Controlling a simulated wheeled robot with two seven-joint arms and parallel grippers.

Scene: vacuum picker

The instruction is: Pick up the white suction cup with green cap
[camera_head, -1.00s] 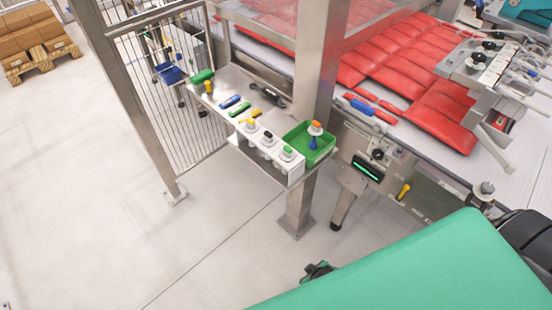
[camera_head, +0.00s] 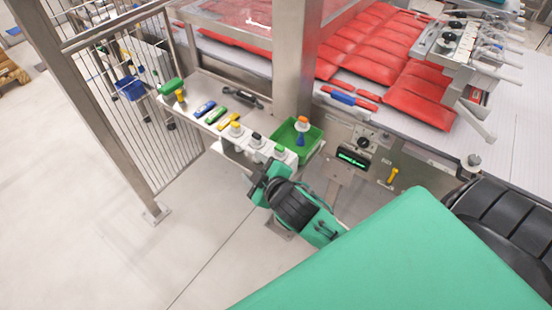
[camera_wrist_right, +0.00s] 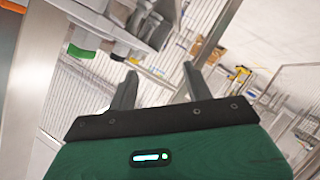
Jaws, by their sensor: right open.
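The white suction cup with the green cap (camera_head: 280,151) stands upright at the near right end of the white holder (camera_head: 228,146) on the steel shelf, beside the green tray. My right gripper (camera_head: 263,181) is in front of and below the holder, apart from the cup. In the right wrist view its two fingers (camera_wrist_right: 160,72) are spread with nothing between them. A green piece (camera_wrist_right: 81,52) shows at upper left there; I cannot tell whether it is the cap. My left gripper is not in view.
Cups with a black cap (camera_head: 257,138) and a yellow cap (camera_head: 236,128) stand in the same row. The green tray (camera_head: 314,148) holds an orange-and-blue cup (camera_head: 301,128). A steel post (camera_head: 295,65) rises behind it. Red bags (camera_head: 420,105) lie on the conveyor.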

